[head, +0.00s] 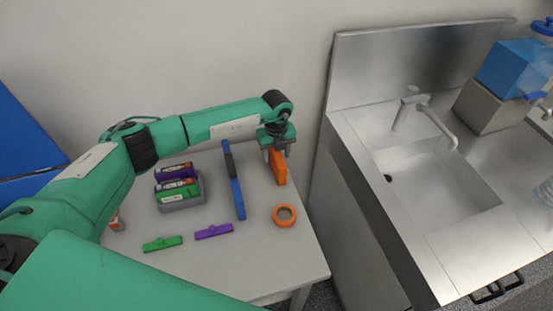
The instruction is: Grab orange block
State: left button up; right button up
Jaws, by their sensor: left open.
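The orange block (279,169) stands upright on the white table, near its right edge. My left gripper (272,152) is directly above and around the block's top end, pointing down. It is open, with one finger seen on the left side of the block. Whether the fingers touch the block cannot be told. My right gripper is not in view.
A grey holder (181,203) with several coloured packs stands at the left. A blue and black bar (237,186) lies close left of the block. An orange tape ring (284,215), a purple clip (214,231) and a green clip (162,243) lie in front. A steel sink (437,185) stands right.

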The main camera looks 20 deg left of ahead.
pick_arm(q)
jog(key=c, duration=1)
jog(key=shift+c, duration=0.2)
jog(key=shift+r, duration=0.15)
